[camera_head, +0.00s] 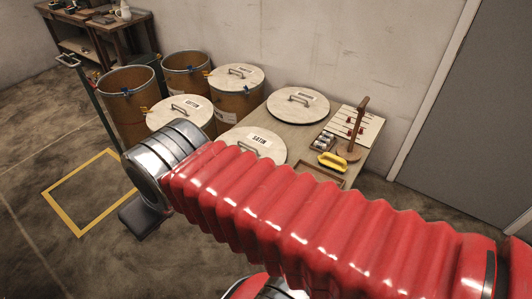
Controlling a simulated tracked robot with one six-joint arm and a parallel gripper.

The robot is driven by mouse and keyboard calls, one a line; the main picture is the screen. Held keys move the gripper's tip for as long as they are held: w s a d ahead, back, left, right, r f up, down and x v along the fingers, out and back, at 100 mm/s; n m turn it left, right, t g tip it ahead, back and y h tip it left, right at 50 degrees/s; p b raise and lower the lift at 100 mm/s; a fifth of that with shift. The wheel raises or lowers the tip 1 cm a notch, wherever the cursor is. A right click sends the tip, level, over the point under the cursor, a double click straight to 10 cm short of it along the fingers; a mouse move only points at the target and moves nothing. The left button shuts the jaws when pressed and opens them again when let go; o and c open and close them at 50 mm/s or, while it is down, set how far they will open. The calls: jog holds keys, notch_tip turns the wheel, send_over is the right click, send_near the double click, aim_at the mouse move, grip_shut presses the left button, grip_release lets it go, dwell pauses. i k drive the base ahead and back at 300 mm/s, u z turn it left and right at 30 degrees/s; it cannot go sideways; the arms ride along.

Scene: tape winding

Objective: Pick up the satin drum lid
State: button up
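The satin drum lid (268,149) is a pale round disc with a white label reading SATIN and a handle. It lies flat near the front left of the low table (327,159). My red ribbed arm covers its front edge and part of the handle area. My gripper's fingers do not show. Only the red arm and its silver joint at the left are in view, so I cannot tell where the gripper is relative to the lid.
Another lid (298,103) lies behind on the table. A yellow-handled tool (331,161) and a wooden stand (350,150) are at the right. Brown drums stand at the left, two open (128,106) (187,75), two lidded (180,113) (237,79). A yellow floor outline (64,218) is empty.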

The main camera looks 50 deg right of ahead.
aim_at(265, 143)
jog(key=z, duration=0.8)
jog(key=i, duration=1.65)
jog(key=z, duration=0.05)
